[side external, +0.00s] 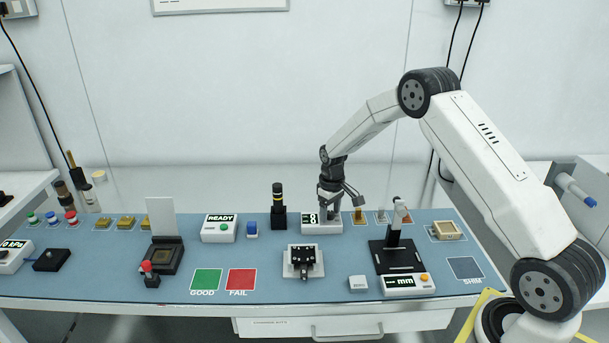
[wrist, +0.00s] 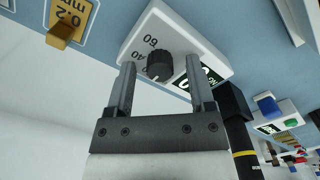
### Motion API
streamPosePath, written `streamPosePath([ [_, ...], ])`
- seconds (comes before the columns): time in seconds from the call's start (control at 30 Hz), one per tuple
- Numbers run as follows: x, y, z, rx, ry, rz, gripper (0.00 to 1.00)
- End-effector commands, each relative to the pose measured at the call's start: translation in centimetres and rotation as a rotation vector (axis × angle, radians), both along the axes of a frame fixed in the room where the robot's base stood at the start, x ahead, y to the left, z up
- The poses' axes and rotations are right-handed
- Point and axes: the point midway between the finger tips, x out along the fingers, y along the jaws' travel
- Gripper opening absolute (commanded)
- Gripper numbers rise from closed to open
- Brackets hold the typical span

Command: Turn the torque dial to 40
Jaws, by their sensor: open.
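The torque dial is a dark ribbed knob (wrist: 160,66) on a white box, with the numbers 60 and 40 printed beside it in the wrist view. A small light mark shows near the knob's lower edge, but I cannot read its exact setting. The white box (side external: 335,229) stands at the back middle of the mat, with a display whose digits are partly hidden. My gripper (wrist: 160,68) is open, and its fingertips appear on either side of the knob; I cannot tell whether they touch it. In the side external view, my gripper (side external: 331,205) is just over the box.
A black cylinder with a yellow band (side external: 278,207) stands close left of the box. Yellow and grey shims (side external: 359,216) lie to its right. A black-based gauge stand (side external: 393,250) is front right, and a black fixture (side external: 304,260) is in front. Bare blue mat lies between.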

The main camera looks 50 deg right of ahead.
Motion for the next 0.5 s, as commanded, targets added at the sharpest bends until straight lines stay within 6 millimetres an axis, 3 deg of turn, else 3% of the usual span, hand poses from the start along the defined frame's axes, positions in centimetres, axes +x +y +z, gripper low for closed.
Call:
streamPosePath([
  [0.07, 0.01, 0.0, 0.01, 0.0, 0.0, 0.0, 0.69],
  [0.3, 0.01, 0.0, 0.03, 0.0, 0.0, 0.0, 0.0],
  [0.5, 0.01, 0.0, 0.04, 0.0, 0.0, -0.003, 0.0],
])
